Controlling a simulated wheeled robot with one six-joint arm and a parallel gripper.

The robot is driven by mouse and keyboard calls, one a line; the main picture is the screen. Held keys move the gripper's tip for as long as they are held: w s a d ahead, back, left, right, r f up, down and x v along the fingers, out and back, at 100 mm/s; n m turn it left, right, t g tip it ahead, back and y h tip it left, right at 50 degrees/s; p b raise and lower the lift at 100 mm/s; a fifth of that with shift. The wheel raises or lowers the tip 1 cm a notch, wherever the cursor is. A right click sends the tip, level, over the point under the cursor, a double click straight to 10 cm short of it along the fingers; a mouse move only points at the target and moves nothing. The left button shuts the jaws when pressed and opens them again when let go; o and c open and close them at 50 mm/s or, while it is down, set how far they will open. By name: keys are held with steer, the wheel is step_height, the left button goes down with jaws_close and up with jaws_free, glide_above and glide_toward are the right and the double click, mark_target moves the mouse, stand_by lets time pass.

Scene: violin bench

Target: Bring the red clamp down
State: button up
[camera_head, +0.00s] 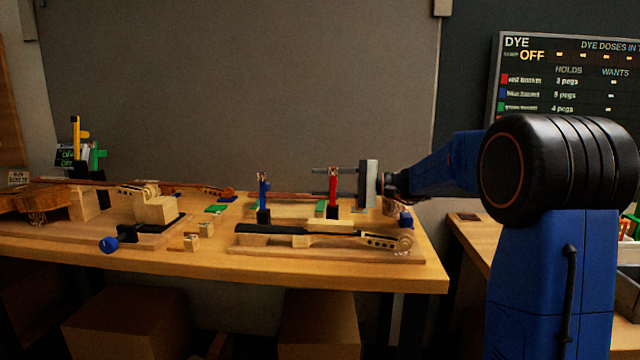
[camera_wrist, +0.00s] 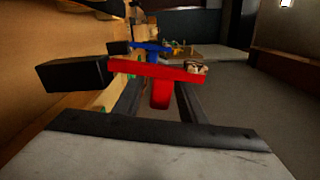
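The red clamp (camera_head: 333,186) stands upright on a black foot (camera_head: 332,212) behind the dark violin neck in the head view. In the wrist view the red clamp (camera_wrist: 140,68) shows as a red bar lying across the picture, with a short red part (camera_wrist: 160,94) pointing toward the camera. My gripper (camera_head: 314,183) reaches in from the right, its two fingers level and spread one above the other around the clamp's height. In the wrist view my gripper's fingers (camera_wrist: 158,100) lie on either side of the short red part, with gaps showing. It looks open.
A blue clamp (camera_head: 263,192) stands just left of the red one, past my fingertips. The violin neck (camera_head: 315,235) lies on a board in front. Yellow and green clamps (camera_head: 76,138) (camera_head: 96,158) stand far left. A sign (camera_head: 570,75) hangs at right.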

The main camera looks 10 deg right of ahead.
steer(key=shift+w+a, duration=0.15)
steer(key=shift+a, duration=0.35)
jaws_close()
